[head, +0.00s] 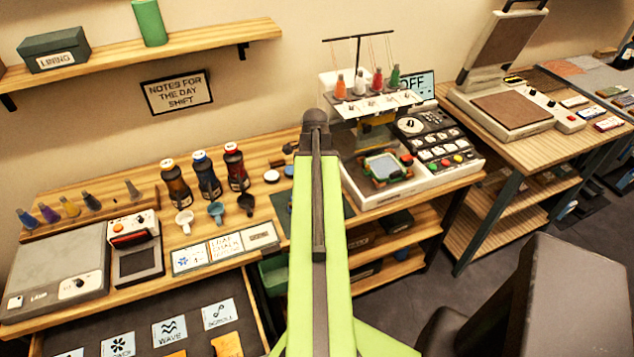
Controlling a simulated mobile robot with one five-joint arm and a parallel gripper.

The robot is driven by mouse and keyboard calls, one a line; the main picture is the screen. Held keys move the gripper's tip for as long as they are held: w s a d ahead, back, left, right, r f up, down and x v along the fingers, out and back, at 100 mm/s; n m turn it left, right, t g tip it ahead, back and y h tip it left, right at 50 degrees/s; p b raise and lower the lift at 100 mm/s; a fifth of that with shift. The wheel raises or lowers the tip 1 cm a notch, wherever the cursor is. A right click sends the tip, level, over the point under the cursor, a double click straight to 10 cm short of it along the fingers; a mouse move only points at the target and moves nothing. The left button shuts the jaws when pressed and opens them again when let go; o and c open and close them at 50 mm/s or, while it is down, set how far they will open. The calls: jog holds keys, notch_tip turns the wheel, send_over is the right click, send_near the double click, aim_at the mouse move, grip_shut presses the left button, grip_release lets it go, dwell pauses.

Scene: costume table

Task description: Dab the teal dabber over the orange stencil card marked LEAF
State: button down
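An open drawer at the bottom left of the head view holds pale blue cards and, at its front, an orange card (228,345). The orange card is cut off by the picture's lower edge, and I cannot read its mark. A rack at the left holds several small cone-shaped pieces. A blue-teal cup-like piece (216,211) stands before the bottles. My green arm rises through the middle of the view. My gripper does not show; the arm seems to hide it.
Dark bottles (206,177) stand behind the cups. A grey lamp box (58,272) and a small black-topped device (136,250) occupy the left bench. An embroidery machine (385,150) stands right of my arm. A heat press (500,108) stands on the right bench.

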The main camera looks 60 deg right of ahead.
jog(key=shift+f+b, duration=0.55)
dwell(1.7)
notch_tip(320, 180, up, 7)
jog(key=p, duration=0.7)
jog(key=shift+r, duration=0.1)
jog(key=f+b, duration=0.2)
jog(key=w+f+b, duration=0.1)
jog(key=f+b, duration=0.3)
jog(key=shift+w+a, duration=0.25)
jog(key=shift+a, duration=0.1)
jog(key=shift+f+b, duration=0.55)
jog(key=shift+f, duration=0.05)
dwell(1.7)
